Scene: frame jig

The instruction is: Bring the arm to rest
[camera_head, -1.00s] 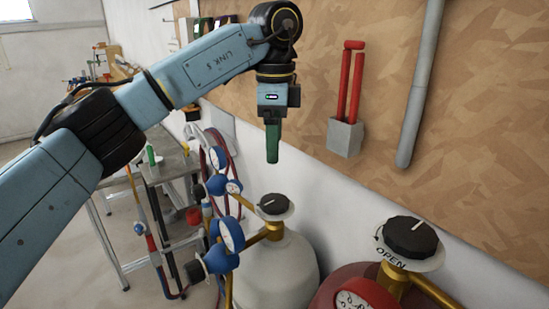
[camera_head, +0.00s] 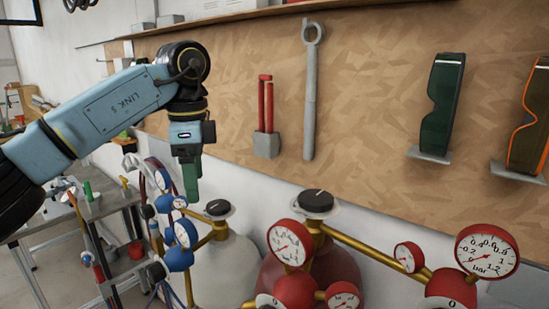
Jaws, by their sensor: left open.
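My left arm reaches in from the left, with its blue links and black joints. Its left gripper (camera_head: 191,183) hangs pointing down, with green fingers, in front of the lower part of the board. The gripper is seen side-on and nothing shows between its fingers. It is above and to the left of the nearer gas cylinder valve knobs and appears apart from them. My right gripper is not in view.
A grey cylinder (camera_head: 226,270) and a dark red cylinder (camera_head: 340,268) with gauges stand below. A metal table (camera_head: 95,208) stands at left.

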